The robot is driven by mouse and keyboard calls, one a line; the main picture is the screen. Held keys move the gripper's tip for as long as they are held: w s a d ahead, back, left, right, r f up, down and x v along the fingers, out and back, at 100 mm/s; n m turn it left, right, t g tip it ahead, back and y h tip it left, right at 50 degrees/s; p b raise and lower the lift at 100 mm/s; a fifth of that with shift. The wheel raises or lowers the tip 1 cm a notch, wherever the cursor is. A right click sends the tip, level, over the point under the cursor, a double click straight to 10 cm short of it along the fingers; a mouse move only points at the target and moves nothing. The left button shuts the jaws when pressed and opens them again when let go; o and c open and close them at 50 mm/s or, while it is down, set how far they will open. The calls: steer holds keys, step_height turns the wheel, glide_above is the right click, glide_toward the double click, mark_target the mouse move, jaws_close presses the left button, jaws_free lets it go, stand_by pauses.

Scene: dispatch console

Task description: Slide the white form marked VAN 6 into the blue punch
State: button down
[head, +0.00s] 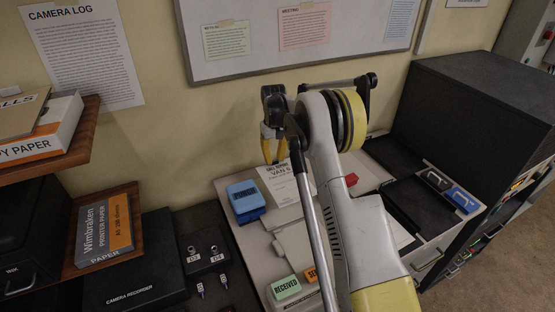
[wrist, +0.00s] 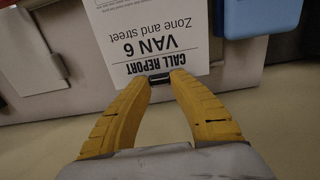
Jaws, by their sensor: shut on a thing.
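The white form marked VAN 6 (head: 280,184) lies at the wall side of the pale desk, partly hidden by my arm. In the wrist view the form (wrist: 150,38) appears upside down, its CALL REPORT edge at my fingertips. My gripper (wrist: 162,79) is shut on that edge, with a small dark piece showing between the tips. In the head view my gripper (head: 271,152) is above the form's far end. The blue punch (head: 246,198) stands just left of the form, apart from it. It also shows in the wrist view (wrist: 251,16), at the upper right.
A green RECEIVED stamp (head: 286,288) and a partly hidden orange stamp (head: 311,272) stand at the front of the desk. A red object (head: 351,179) is right of my arm. A key panel (head: 203,253) lies to the left, and a dark cabinet (head: 470,110) stands at right.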

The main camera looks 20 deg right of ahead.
mark_target(262, 182)
steer(key=shift+a+f+b, duration=0.2)
steer(key=shift+f+b, duration=0.4)
steer(key=shift+f, duration=0.95)
steer(key=shift+a+f+b, duration=0.15)
steer(key=shift+f+b, duration=0.45)
steer(key=shift+f, duration=0.95)
steer(key=shift+a+f+b, duration=0.15)
steer(key=shift+a+b, duration=0.05)
steer(key=shift+b, duration=0.25)
steer(key=shift+a, duration=0.15)
steer(key=shift+a, duration=0.9)
steer(key=shift+a, duration=0.2)
steer(key=shift+a+b, duration=0.35)
steer(key=shift+a, duration=0.2)
steer(key=shift+a+b, duration=0.3)
steer(key=shift+a, duration=0.1)
